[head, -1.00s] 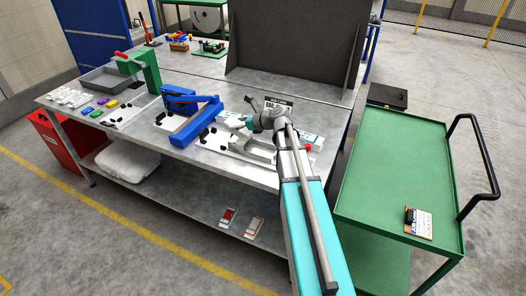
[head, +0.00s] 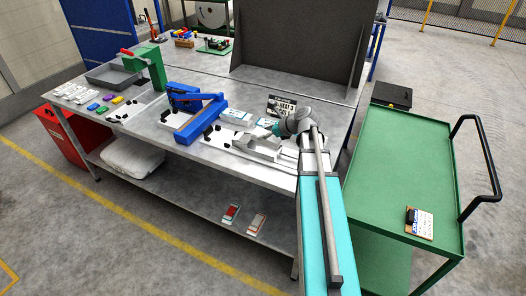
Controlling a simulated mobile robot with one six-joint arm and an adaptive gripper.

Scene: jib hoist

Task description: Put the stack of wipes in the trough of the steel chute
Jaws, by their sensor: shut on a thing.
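The steel chute (head: 257,148) lies on the bench near its front right edge, with its trough open upward. My gripper (head: 272,129) is just above and behind the chute, seen small and partly hidden by my own wrist. It is shut on a small white thing (head: 262,132), which looks like the stack of wipes. The thing is close to the trough, but I cannot tell whether it touches it.
White and teal packs (head: 237,117) lie behind the chute, beside a dark sign (head: 282,106). A blue clamp-like device (head: 195,110) stands to the left. A tall dark panel (head: 300,45) rises behind. A green cart (head: 400,170) stands at the right.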

